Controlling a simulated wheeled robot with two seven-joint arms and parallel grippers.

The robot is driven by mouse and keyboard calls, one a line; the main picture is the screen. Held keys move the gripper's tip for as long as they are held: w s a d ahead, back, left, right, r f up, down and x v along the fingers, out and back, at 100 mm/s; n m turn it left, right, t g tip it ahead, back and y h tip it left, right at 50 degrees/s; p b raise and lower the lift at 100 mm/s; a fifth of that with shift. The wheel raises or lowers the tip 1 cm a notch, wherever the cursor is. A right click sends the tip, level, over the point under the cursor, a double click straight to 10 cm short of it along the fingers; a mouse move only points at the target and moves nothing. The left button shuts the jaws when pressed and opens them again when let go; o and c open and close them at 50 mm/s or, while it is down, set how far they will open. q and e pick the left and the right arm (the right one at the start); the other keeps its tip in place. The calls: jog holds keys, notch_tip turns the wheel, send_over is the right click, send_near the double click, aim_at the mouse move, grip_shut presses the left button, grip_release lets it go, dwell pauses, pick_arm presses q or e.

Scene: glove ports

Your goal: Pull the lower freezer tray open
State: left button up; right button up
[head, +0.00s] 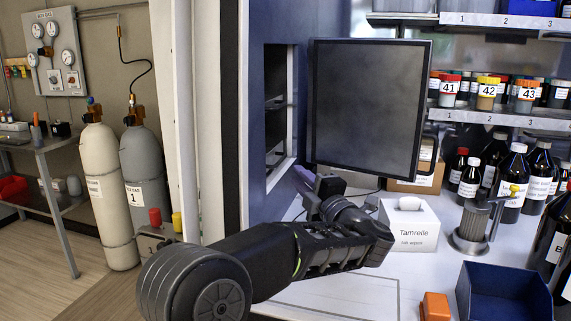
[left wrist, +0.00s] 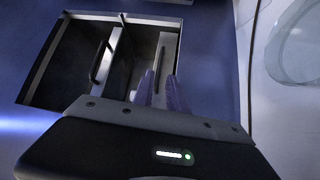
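The open freezer compartment (head: 278,160) is in the dark blue cabinet front, with two dark trays inside. In the left wrist view, which is turned sideways, one tray handle (left wrist: 100,62) is at the left. The lower tray's handle (left wrist: 160,69) appears at the right, on the side nearer the pale worktop. My left gripper (head: 306,176) is just outside the lower part of the opening. In the left wrist view its purple fingers (left wrist: 161,76) stand apart with nothing visibly held, close to the lower handle; contact cannot be told. My right gripper is out of view.
A white Tamrelle box (head: 409,228), a blue bin (head: 503,293) and several bottles stand on the worktop to the right.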

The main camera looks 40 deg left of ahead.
pick_arm(q)
jog(key=shift+a, duration=0.1)
jog(key=p+x, duration=0.3)
jog(key=x, duration=0.4)
jog(key=shift+w+a, duration=0.15)
jog(key=shift+a, duration=0.15)
jog(key=shift+c, duration=0.2)
grip_shut()
dwell(1.0)
